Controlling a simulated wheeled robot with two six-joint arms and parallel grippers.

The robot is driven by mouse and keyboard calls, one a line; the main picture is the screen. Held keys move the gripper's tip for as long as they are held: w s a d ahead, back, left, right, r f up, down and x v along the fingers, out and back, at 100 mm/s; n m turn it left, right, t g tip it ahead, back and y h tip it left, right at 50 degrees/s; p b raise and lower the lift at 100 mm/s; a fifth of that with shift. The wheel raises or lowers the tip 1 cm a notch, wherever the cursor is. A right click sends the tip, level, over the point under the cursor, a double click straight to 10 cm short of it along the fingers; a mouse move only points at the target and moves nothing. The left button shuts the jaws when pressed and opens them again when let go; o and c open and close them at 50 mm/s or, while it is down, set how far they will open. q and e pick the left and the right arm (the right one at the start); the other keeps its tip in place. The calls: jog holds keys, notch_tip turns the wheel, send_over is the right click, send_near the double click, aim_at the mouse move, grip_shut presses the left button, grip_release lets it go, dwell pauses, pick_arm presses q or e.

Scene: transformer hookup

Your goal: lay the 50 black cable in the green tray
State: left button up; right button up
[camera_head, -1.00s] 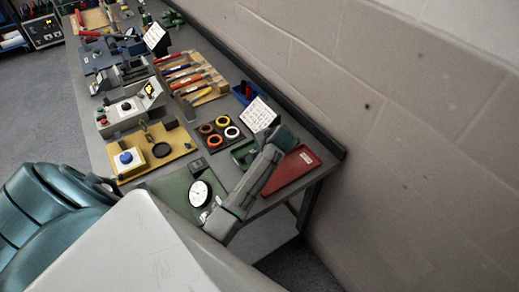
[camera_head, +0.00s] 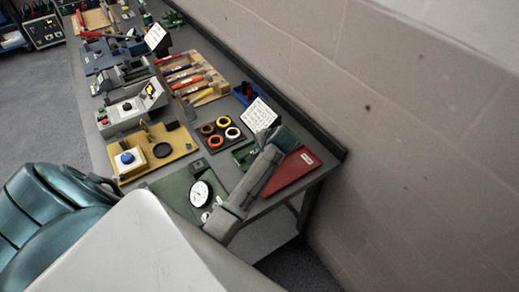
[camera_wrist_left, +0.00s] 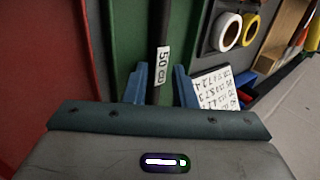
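The black cable (camera_wrist_left: 162,35) with a white "50" label (camera_wrist_left: 162,65) lies lengthwise in the green tray (camera_wrist_left: 128,35) in the left wrist view. My left gripper (camera_wrist_left: 160,82) has its two blue fingers on either side of the cable, near the label. Gaps show between the fingers and the cable, so it looks open. In the head view the green tray (camera_head: 242,156) shows only in part beside my left gripper (camera_head: 272,138), whose fingertips are hidden there. The cable cannot be made out in the head view. My right gripper is not in view.
A red tray (camera_head: 292,172) lies right of the green tray, near the bench end. Tape rolls (camera_head: 220,132) and a white written card (camera_head: 258,114) are close on the other side. A green board with a dial (camera_head: 200,193) is nearer. The wall (camera_head: 420,150) bounds the bench.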

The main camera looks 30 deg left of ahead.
pick_arm(q)
jog(key=shift+s+d+r+p, duration=0.15)
jog(key=shift+r+p, duration=0.65)
jog(key=shift+p, duration=0.3)
notch_tip(320, 180, up, 2)
jog(key=shift+r, duration=1.55)
